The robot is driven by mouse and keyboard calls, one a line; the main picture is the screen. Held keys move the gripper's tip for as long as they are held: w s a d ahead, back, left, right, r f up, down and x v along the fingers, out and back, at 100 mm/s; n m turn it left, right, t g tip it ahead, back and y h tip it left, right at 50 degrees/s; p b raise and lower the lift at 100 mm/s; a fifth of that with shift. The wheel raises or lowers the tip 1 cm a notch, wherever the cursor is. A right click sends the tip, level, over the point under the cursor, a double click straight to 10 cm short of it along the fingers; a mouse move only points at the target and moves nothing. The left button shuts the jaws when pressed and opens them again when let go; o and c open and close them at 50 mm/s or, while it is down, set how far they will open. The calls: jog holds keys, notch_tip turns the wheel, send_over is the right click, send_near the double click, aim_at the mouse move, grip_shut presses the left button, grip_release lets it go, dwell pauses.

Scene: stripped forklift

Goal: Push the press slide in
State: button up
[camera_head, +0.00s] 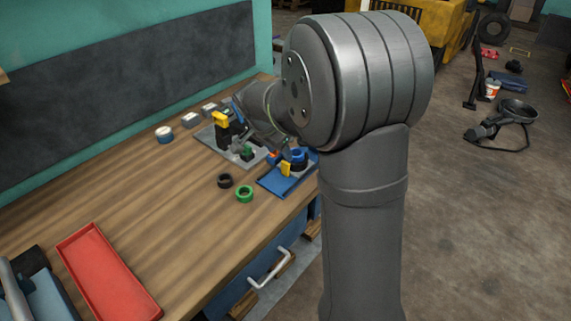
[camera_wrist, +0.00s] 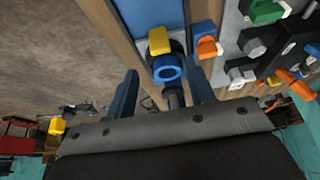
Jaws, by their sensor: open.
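A black press-like fixture with a yellow top (camera_head: 222,120) stands on a grey plate (camera_head: 206,137) on the bench. I cannot tell for sure which part is the press slide. A blue plate (camera_head: 272,183) nearer the bench edge bears a yellow block (camera_head: 285,169) and a blue ring (camera_head: 299,155) on a dark part. In the wrist view, the blue ring (camera_wrist: 167,70) and yellow block (camera_wrist: 159,40) show just beyond and between the fingertips. My gripper (camera_wrist: 164,72) is open, its blue fingers apart. A dark rod (camera_wrist: 175,99) shows between them; contact is unclear. In the head view my arm hides the fingertips.
An orange knob (camera_wrist: 207,48) and a green part (camera_wrist: 265,10) are right of the fingers. On the bench lie a black ring (camera_head: 225,181), a green ring (camera_head: 245,194) and a red tray (camera_head: 105,275). The bench middle is mostly clear.

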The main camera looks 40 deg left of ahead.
aim_at(285, 163)
jog(key=x, duration=0.8)
jog(key=shift+w+f, duration=0.1)
jog(key=shift+f, duration=0.05)
